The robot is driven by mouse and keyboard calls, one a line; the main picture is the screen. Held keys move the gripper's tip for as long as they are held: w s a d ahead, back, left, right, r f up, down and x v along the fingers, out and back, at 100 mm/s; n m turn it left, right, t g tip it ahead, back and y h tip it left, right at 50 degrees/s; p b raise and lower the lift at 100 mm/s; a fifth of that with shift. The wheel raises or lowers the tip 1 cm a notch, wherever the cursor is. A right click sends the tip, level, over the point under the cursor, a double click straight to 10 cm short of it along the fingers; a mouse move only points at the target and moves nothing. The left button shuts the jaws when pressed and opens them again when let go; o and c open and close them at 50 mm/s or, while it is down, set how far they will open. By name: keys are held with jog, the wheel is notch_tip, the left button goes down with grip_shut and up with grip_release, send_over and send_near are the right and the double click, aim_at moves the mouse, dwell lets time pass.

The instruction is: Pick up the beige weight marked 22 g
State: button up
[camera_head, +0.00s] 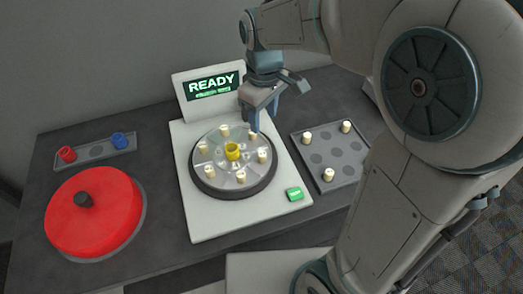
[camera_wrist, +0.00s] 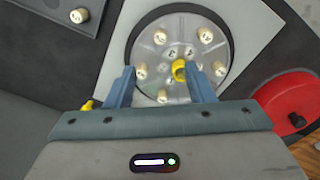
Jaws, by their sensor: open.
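Several small beige weights, such as one at the near right (camera_head: 262,155), stand around a yellow hub (camera_head: 232,151) on the clear round rotor (camera_head: 230,182). Three more beige weights stand on the grey tray, such as the one at its near side (camera_head: 328,175). The marks are too small to read, so I cannot tell which is 22 g. My gripper (camera_head: 264,112) is open above the rotor's far right edge. In the wrist view my gripper (camera_wrist: 163,79) has its fingers apart, with the rotor and yellow hub (camera_wrist: 179,69) showing between and beyond them. Nothing is clearly held.
The white machine has a screen reading READY (camera_head: 212,86) and a green button (camera_head: 294,194). The grey tray (camera_head: 318,186) lies to its right. A red round lid (camera_head: 90,222) with a dark knob and a small tray (camera_head: 97,152) with red and blue pieces are at left.

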aim_at(262, 154)
notch_tip(262, 154, down, 14)
jog(key=shift+a+r+p, duration=0.1)
jog(key=shift+p, duration=0.8)
jog(key=c, duration=1.1)
